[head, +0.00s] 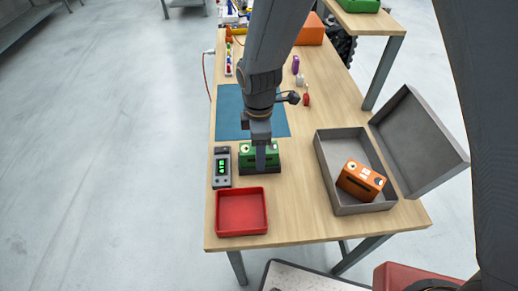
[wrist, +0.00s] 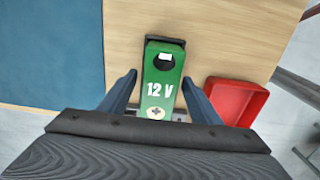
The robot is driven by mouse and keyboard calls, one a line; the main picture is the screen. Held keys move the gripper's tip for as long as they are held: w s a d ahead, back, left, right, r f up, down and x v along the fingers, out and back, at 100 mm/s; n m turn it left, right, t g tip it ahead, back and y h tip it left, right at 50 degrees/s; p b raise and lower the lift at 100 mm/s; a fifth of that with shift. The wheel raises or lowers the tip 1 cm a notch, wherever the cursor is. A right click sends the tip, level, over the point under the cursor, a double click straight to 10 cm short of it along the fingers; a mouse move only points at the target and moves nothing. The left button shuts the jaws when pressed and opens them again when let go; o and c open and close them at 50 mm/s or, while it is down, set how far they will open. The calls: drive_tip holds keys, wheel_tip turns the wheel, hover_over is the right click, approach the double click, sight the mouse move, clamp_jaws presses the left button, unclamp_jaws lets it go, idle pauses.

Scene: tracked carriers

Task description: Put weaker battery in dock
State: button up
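A green battery (head: 246,157) marked "12 V" sits on a dark base (head: 259,170), which looks like the dock, near the table's front. An orange battery (head: 361,181) lies in the open grey box (head: 329,168) at right. A handheld meter (head: 221,167) with a lit green display stands left of the green battery; its reading is too small to tell. My gripper (head: 260,165) is down over the green battery. In the wrist view, my gripper (wrist: 160,88) has its fingers apart, one on each side of the green battery (wrist: 160,75), with narrow gaps showing.
A red tray (head: 242,213) lies in front of the green battery, near the table edge. The grey box's lid (head: 418,145) leans out to the right. A blue mat (head: 228,115) lies behind the meter. Small purple (head: 295,65) and red (head: 306,99) items lie farther back.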

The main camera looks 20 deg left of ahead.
wheel_tip(320, 180, up, 12)
drive_tip(key=b, duration=0.3)
drive_tip(key=w+d+m, duration=0.3)
drive_tip(key=d+m, duration=0.9)
drive_tip(key=d, duration=0.8)
drive_tip(key=s+d+m, duration=0.1)
drive_tip(key=d+m, duration=0.2)
drive_tip(key=d, duration=0.1)
drive_tip(key=s+d+f+m, duration=0.1)
drive_tip(key=s+d+m, duration=0.1)
drive_tip(key=d, duration=0.3)
drive_tip(key=s+d+m+t, duration=0.1)
drive_tip(key=d+m, duration=0.4)
drive_tip(key=shift+s+d+f, duration=0.1)
drive_tip(key=shift+s+f, duration=0.1)
drive_tip(key=shift+f, duration=0.15)
drive_tip(key=shift+s+d+f+m, duration=0.1)
drive_tip(key=shift+s+d+m, duration=0.1)
drive_tip(key=shift+d+m, duration=0.1)
drive_tip(key=shift+a, duration=0.1)
drive_tip(key=shift+c, duration=0.5)
